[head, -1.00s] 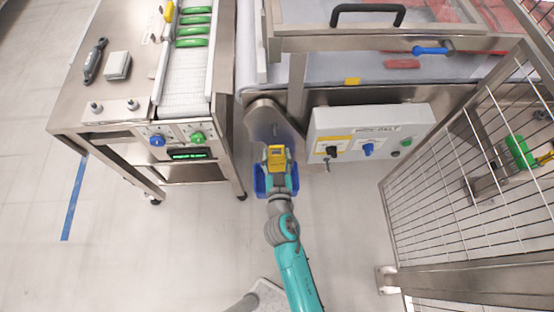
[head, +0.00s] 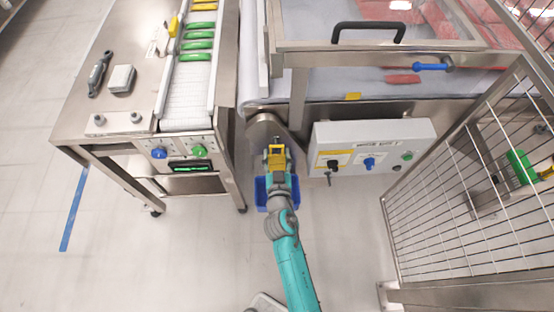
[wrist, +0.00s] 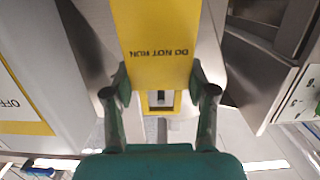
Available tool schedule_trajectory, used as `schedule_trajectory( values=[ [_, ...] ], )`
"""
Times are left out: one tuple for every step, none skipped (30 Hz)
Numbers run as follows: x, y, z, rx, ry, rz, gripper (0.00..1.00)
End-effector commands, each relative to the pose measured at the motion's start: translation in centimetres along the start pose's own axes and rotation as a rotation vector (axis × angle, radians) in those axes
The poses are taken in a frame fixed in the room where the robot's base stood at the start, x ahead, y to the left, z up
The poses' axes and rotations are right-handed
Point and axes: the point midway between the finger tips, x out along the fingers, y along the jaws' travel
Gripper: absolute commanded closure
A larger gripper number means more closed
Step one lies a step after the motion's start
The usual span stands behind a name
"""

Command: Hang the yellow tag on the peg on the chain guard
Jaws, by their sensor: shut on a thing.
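The yellow tag (head: 277,155) is in my gripper (head: 277,160). In the wrist view the tag (wrist: 155,40) shows "DO NOT RUN" upside down and has a square opening at its near end. The fingers of my gripper (wrist: 158,82) are shut on its two sides by that opening. The chain guard (head: 262,127) is the rounded steel plate just beyond the tag in the head view, and it shows grey behind the tag in the wrist view. A small grey part shows through the opening; I cannot tell whether it is the peg. The tag's contact with the guard is unclear.
A control box (head: 370,148) with knobs stands close right of my gripper. A steel conveyor table (head: 100,130) stands to the left. A blue bin (head: 262,195) is below my gripper. A wire fence (head: 450,200) is at right. The floor between is clear.

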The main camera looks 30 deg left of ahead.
Motion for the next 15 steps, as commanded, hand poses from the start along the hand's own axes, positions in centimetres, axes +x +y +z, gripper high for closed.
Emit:
schedule_trajectory(
  values=[
    [0.3,0.0,-0.1,0.0,0.001,0.0,0.7],
    [0.5,0.0,-0.1,0.0,0.001,0.0,0.7],
    [0.7,0.0,-0.1,0.0,0.001,0.0,0.7],
    [0.8,0.0,-0.1,0.0,0.001,0.0,0.7],
    [0.9,0.0,-0.1,0.0,0.0,0.001,0.7],
    [1.1,0.0,-0.1,0.0,0.0,0.0,0.7],
    [1.3,0.0,0.0,0.0,0.0,0.0,0.7],
    [1.4,0.0,0.0,0.0,0.001,0.0,0.7],
    [1.6,0.0,0.1,0.001,0.001,0.0,0.7],
    [1.7,0.0,0.1,0.001,0.001,0.0,0.7],
    [1.8,0.0,0.2,0.0,0.001,0.0,0.7],
    [2.0,0.0,0.3,0.0,0.001,0.0,0.7],
    [2.0,0.0,0.3,0.0,0.001,0.0,0.7],
    [2.1,0.0,0.3,0.0,0.001,-0.001,0.7],
    [2.2,0.0,0.4,0.0,0.001,-0.001,0.7]
  ],
)
